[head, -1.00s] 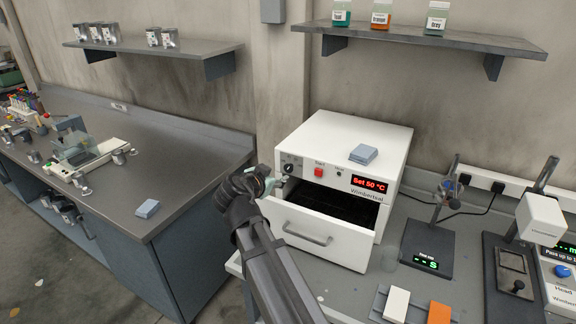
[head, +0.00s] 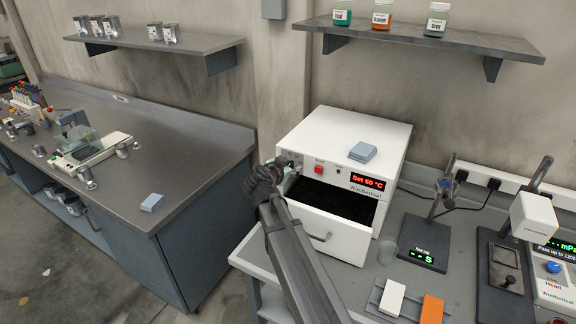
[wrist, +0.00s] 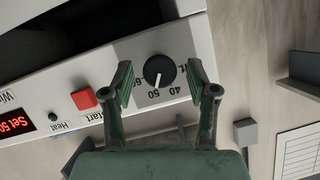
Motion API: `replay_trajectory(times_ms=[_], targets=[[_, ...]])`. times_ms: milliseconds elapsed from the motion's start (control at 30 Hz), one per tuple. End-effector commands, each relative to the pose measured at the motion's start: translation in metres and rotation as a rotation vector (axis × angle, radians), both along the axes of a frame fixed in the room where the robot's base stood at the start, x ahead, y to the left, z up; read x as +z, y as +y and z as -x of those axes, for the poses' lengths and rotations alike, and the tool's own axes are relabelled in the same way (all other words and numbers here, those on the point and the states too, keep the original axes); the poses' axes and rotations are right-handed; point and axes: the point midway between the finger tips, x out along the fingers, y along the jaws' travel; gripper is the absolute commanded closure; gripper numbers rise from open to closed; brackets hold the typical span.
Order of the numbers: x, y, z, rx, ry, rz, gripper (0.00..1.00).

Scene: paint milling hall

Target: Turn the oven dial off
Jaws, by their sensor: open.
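The oven (head: 335,135) is a white box on the right bench. Its red display (head: 367,181) reads "Set 50 °C". The black round dial (wrist: 159,70) shows in the wrist view on the panel, its white mark pointing toward the 50 on the printed scale. My gripper (wrist: 158,76) is open, with one green finger on each side of the dial and a gap on both sides. In the head view my gripper (head: 284,177) is at the oven's front left and mostly hides the dial.
The oven's drawer (head: 325,232) stands open below the panel. A red button (wrist: 84,98) sits beside the dial. A blue-grey block (head: 362,152) lies on the oven. A scale (head: 425,245) stands to the right. A bench (head: 180,150) lies left, across a gap.

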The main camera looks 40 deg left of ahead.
Motion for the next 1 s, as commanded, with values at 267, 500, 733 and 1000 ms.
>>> replay_trajectory(times_ms=[267,500,733,1000], targets=[[0.0001,-0.0001,0.0002,0.000,0.000,0.000,1.00],[-0.0007,0.0004,0.0001,0.000,-0.002,0.008,1.00],[-0.0031,0.0019,0.0000,0.000,-0.015,0.079,1.00],[-0.0048,0.0043,-0.0005,-0.001,-0.051,0.271,1.00]])
